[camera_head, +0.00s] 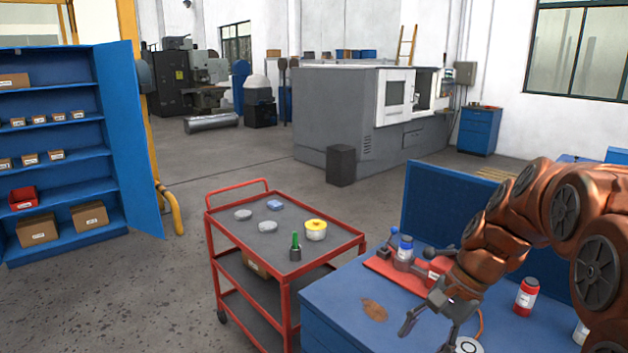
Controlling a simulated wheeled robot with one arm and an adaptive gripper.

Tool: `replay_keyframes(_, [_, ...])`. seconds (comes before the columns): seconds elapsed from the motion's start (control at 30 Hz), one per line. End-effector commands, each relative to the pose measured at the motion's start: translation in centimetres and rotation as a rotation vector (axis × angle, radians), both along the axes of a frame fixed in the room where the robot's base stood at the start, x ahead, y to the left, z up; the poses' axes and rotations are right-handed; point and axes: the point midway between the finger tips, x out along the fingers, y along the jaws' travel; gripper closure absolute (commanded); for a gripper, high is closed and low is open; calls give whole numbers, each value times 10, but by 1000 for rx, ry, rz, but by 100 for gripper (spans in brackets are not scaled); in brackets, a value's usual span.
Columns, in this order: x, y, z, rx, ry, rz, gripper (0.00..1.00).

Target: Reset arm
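My gripper (426,338) is at the lower right, above the front part of a blue workbench (345,310). Its fingers are spread apart and I see nothing between them. My copper-coloured arm reaches in from the right edge and hides part of the bench. Behind the gripper, a red base (385,265) on the bench bears small items with blue tops, probably the valves. One has a grey body with a blue cap (405,243). A red part (433,270) beside it is partly covered by my arm.
A red cart (270,268) left of the bench carries discs, a yellow-white roll (316,230) and a green-topped item (295,246). A red bottle (526,297) stands right of my gripper. A blue panel (435,212) rises behind the bench. Open floor lies left of the cart.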

Motion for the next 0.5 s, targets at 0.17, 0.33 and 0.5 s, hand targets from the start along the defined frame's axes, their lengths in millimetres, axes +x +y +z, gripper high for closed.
replay_keyframes(0.17, [-52,17,-6,-75,-27,164,44])
replay_keyframes(0.33, [-101,24,-15,-142,-49,330,44])
replay_keyframes(0.5, [-147,24,-25,-209,-77,500,44])
